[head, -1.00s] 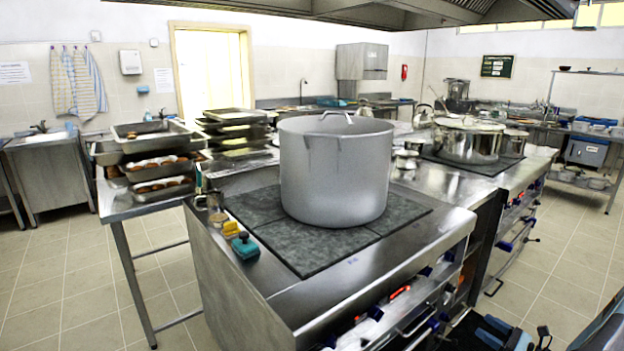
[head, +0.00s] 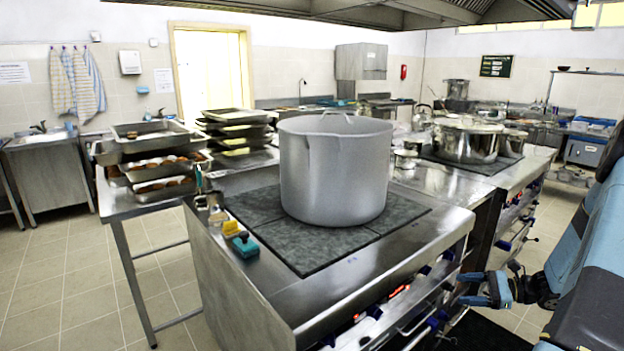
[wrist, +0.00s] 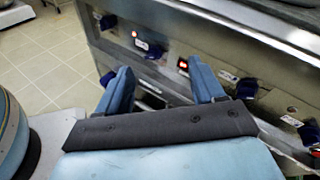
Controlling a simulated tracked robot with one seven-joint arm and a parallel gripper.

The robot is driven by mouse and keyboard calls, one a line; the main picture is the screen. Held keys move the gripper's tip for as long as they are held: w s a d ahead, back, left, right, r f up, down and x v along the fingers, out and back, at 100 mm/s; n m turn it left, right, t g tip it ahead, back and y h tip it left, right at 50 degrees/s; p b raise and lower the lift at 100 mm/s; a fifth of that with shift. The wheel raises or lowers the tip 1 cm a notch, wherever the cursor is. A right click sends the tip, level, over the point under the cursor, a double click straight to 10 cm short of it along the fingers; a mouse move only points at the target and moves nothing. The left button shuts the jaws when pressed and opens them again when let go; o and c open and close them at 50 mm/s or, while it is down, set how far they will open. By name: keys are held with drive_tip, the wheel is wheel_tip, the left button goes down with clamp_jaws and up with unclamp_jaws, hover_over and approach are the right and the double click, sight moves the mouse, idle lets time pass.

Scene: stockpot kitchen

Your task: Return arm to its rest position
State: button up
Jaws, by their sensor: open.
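My gripper (head: 490,290) is at the lower right in the head view, in front of the stove's front panel and below the worktop. In the wrist view my gripper (wrist: 165,88) has its two blue fingers spread apart with nothing between them. Beyond the fingers is the stove front (wrist: 160,60) with dark blue knobs and lit red indicators. My blue arm is folded along the right edge of the head view. The large grey stockpot (head: 336,175) stands upright on the dark hob plate (head: 300,245), apart from my gripper.
A yellow and a teal block (head: 245,246) lie at the worktop's left edge. Stacked trays (head: 150,160) stand on a side table at left. A shiny pot (head: 467,140) stands on the farther hob. Tiled floor (head: 80,290) is clear at left.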

drive_tip(key=s+a+r+n+g+h, duration=0.3)
drive_tip(key=s+a+r+n+h, duration=0.15)
drive_tip(key=a+r, duration=0.45)
drive_tip(key=s+a+r+n+g+h, duration=0.3)
drive_tip(key=a+r+n, duration=0.3)
drive_tip(key=r, duration=0.5)
drive_tip(key=s+a+r+n+t+h, duration=0.3)
drive_tip(key=s+r, duration=0.3)
drive_tip(key=s, duration=0.3)
drive_tip(key=s+a+r+n+t+h, duration=0.3)
drive_tip(key=s+r+n+h, duration=0.1)
drive_tip(key=s+r, duration=0.3)
drive_tip(key=shift+s+n, duration=0.65)
drive_tip(key=shift+s, duration=0.4)
